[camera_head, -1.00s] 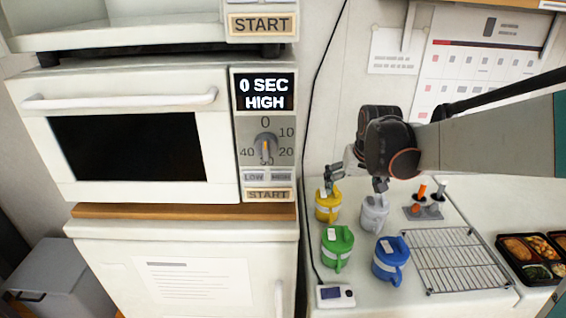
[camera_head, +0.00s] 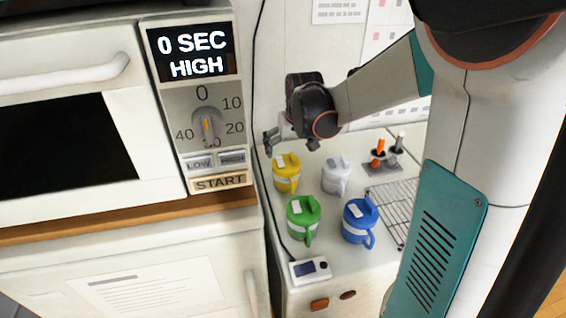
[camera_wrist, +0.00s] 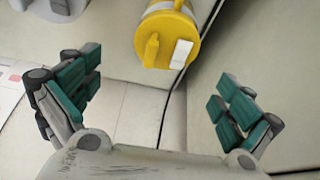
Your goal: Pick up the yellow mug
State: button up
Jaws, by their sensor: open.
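The yellow mug (camera_head: 287,180) stands upright on the white counter, at the back left of a group of mugs. My gripper (camera_wrist: 160,95) is open and empty. Its teal-padded fingers are wide apart, with the mug beyond them and no contact visible. In the head view my gripper (camera_head: 291,142) hangs just above and behind the yellow mug.
A white mug (camera_head: 336,176) stands close to the right. A green mug (camera_head: 302,222) and a blue mug (camera_head: 360,222) stand in front. A microwave (camera_head: 110,88) is at left, with a black cable (camera_head: 257,100) beside it. A wire rack (camera_head: 393,205) lies at right.

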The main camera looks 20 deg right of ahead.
aim_at(286, 161)
jog(key=shift+a+b+x, duration=0.15)
jog(key=shift+b+x, duration=0.45)
jog(key=shift+x, duration=0.95)
jog(key=shift+a+b+x, duration=0.15)
jog(key=shift+b+x, duration=0.45)
jog(key=shift+x, duration=0.9)
jog(key=shift+s, duration=0.1)
jog(key=shift+c, duration=0.4)
jog(key=c, duration=1)
